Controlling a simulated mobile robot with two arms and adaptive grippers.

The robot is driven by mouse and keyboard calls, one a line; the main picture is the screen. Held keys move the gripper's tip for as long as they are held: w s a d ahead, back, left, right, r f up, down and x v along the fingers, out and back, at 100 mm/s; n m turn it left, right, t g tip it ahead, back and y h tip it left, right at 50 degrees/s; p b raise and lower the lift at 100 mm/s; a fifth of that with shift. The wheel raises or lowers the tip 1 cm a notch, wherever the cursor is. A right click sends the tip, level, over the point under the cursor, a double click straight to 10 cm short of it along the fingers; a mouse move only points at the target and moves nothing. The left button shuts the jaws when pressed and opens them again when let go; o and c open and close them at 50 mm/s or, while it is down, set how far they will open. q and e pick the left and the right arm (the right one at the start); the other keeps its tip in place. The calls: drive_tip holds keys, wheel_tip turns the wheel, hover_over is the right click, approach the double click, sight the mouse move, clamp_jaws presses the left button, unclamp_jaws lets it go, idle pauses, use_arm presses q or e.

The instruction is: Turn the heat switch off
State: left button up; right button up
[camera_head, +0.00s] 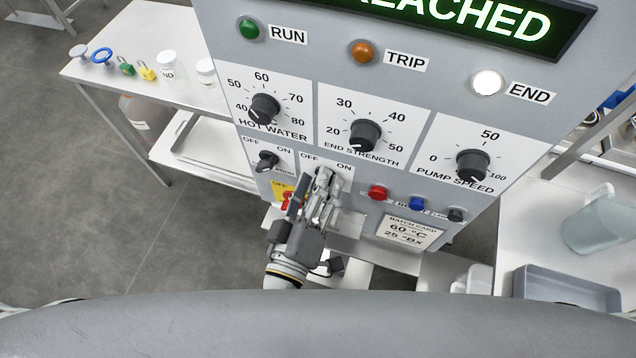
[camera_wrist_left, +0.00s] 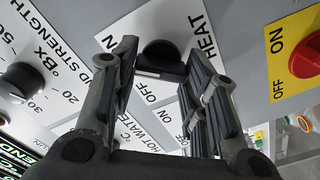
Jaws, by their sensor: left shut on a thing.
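The heat switch is a black knob (camera_wrist_left: 160,56) on a white plate marked HEAT, ON and OFF. In the left wrist view it sits between the two fingers of my left gripper (camera_wrist_left: 163,68), which is shut on it. In the head view my left gripper (camera_head: 324,182) reaches up to the lower panel and hides this knob; only the top of its OFF/ON plate shows. The knob's exact pointing is hard to tell between the fingers. My right gripper is not in view.
Left of the gripper are another black OFF/ON switch (camera_head: 267,160) and a red switch (camera_head: 288,201) on yellow. Red (camera_head: 377,193) and blue (camera_head: 417,204) buttons sit to the right. Three dials are above. The END lamp (camera_head: 487,83) glows white; the display (camera_head: 470,22) reads REACHED.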

use_arm(q)
drive_tip(key=shift+f+n+b, duration=0.15)
drive_tip(key=shift+n+b, duration=0.1)
drive_tip(key=shift+n, duration=3.95)
drive_tip(key=shift+f+n+b, duration=0.15)
drive_tip(key=shift+n+b, duration=0.05)
drive_tip(key=shift+n, duration=4)
drive_tip(key=o, duration=1)
drive_tip(key=shift+o, duration=0.2)
drive_tip(key=v, duration=1.2)
